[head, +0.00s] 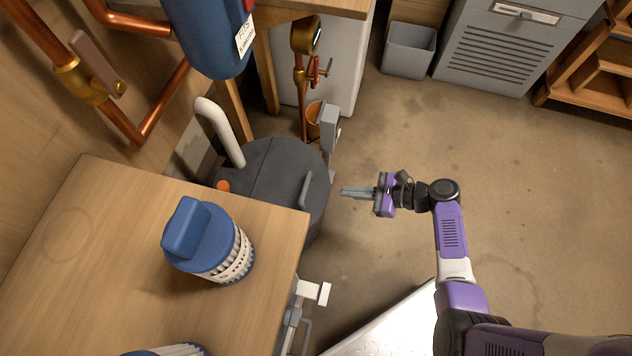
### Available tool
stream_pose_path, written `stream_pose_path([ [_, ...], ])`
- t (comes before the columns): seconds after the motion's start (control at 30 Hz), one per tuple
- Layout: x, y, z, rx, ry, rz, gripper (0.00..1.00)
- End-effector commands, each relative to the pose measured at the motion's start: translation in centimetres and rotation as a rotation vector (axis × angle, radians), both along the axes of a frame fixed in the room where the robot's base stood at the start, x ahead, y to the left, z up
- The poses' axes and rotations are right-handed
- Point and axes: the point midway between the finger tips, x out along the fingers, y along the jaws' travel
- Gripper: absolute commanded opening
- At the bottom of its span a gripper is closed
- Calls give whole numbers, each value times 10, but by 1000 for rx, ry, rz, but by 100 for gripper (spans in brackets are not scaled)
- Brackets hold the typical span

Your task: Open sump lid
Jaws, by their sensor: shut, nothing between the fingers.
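The sump lid (272,168) is a dark grey round cover behind the wooden table, left of centre in the head view. It looks closed and flat. A grey upright bar-like handle (306,191) stands near its right edge. A white pipe rises at its left side. My gripper (342,192) is to the right of the lid, with its fingers together and pointing left toward the handle. A gap shows between fingertips and handle, and nothing is held. The near part of the lid is hidden behind the table.
The wooden table (110,240) fills the lower left and carries a blue-and-white canister (209,243). A grey post (329,130) and an orange bucket (314,117) stand behind the lid. A grey bin (408,50) is at the back. The floor to the right is clear.

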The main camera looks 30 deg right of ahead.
Motion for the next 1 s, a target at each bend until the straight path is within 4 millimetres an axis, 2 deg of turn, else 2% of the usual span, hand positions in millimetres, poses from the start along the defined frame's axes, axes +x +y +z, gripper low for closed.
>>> stream_pose_path([
  [0.1,-3,8,6,71,34,-1,0],
  [0.23,1,12,2,80,45,-6,0],
  [0.7,49,59,-32,75,45,-6,0],
  [1.0,61,71,-38,74,45,-8,0],
])
